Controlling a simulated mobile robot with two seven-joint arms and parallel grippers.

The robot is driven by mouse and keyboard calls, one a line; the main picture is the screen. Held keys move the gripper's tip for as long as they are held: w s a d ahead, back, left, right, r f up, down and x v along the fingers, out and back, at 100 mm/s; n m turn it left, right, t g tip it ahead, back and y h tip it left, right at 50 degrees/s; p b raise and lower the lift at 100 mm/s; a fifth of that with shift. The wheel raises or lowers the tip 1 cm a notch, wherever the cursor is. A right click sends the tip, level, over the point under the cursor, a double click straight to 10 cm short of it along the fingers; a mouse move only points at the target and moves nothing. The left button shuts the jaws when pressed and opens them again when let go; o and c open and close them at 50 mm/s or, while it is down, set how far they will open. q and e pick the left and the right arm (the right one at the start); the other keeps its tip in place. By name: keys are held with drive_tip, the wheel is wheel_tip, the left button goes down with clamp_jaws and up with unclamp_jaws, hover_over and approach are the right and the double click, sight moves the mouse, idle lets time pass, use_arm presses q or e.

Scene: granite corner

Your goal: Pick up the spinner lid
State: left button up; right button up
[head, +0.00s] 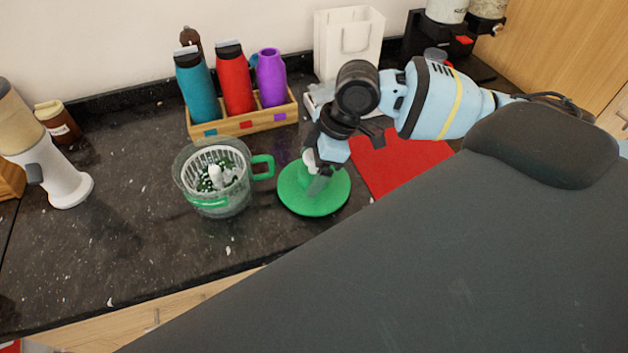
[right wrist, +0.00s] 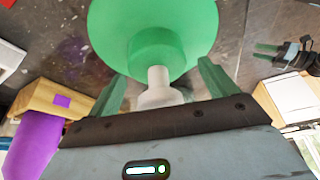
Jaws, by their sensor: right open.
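The spinner lid is a green round disc (head: 330,200) with a raised centre and a pale knob, lying on the dark counter to the right of the spinner bowl. My right gripper (head: 320,178) is right over the lid's middle and hides part of it. In the right wrist view the lid (right wrist: 200,25) fills the upper middle, and its pale knob (right wrist: 158,85) stands between the two open fingers of my right gripper (right wrist: 162,82). I cannot tell whether a finger touches it. The clear spinner bowl (head: 208,212) holds a white basket with green leaves.
A wooden rack (head: 248,124) with teal, red and purple bottles stands behind the bowl. A red mat (head: 405,165) lies right of the lid. A white bag (head: 347,45) is at the back, a white appliance (head: 65,188) at left. The counter's front left is clear.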

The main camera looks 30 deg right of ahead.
drive_tip(key=c, duration=1.5)
use_arm(q)
drive_tip(key=shift+s+a+f, duration=0.1)
drive_tip(key=shift+a, duration=0.1)
use_arm(e)
drive_tip(key=shift+r, duration=0.1)
